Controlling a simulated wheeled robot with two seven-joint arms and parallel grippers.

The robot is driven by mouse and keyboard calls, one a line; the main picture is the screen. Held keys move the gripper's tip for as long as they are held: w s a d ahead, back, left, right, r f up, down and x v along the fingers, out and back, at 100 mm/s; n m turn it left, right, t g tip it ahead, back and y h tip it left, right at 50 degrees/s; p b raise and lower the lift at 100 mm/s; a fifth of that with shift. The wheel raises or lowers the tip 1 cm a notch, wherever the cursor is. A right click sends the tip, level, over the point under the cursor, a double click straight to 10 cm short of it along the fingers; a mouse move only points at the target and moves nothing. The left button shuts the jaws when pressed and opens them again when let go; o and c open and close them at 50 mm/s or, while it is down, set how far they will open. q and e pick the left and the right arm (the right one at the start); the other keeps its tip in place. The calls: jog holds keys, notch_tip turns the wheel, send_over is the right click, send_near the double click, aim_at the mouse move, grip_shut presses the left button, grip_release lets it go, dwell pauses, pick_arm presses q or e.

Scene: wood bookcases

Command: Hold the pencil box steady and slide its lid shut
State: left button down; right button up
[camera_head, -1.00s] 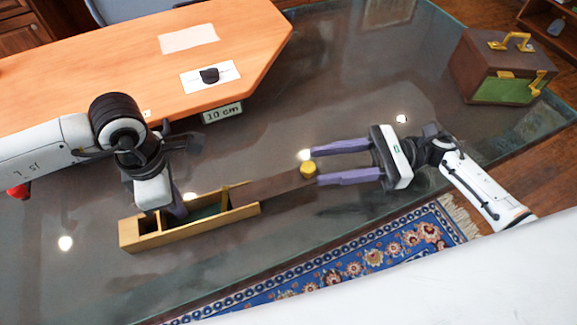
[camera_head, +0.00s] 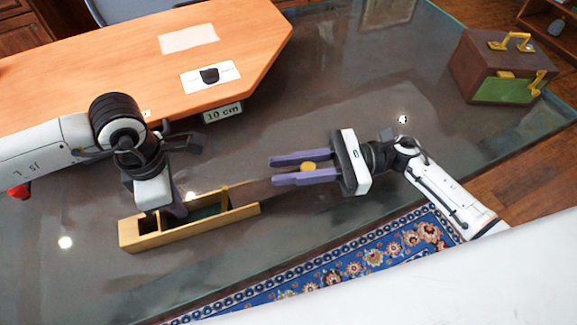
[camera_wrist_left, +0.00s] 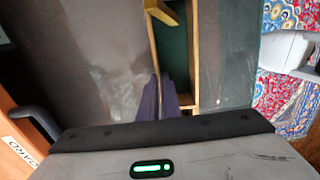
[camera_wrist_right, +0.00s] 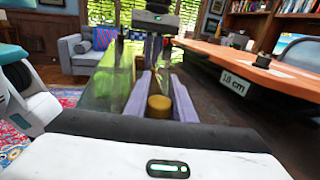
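The pencil box (camera_head: 190,231) is a long, open-topped wooden box on the dark glass table, with inner dividers and a green floor. Its dark brown lid (camera_head: 254,191) sticks out far past the right end, leaving most of the box uncovered. A yellow knob (camera_head: 308,167) stands near the lid's outer end. My left gripper (camera_head: 178,210) is shut on the box's far long wall, one finger inside and one outside, as the left wrist view (camera_wrist_left: 158,98) shows. My right gripper (camera_head: 271,171) is open, its fingers on either side of the knob with gaps visible in the right wrist view (camera_wrist_right: 158,105).
A brown case (camera_head: 480,75) with yellow handles stands at the far right. A patterned rug (camera_head: 350,262) lies on the floor below the near table edge.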

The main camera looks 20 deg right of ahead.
aim_at(244, 191)
grip_shut()
jog(key=a, duration=0.6)
jog(key=s+a, duration=0.1)
jog(key=a, duration=0.2)
jog(key=shift+a, duration=0.15)
jog(key=o, duration=0.5)
grip_release()
jog(key=shift+o, duration=1.2)
jog(key=d, duration=0.8)
jog(key=s+d, duration=0.1)
jog(key=d, duration=0.3)
jog(key=shift+s, duration=0.1)
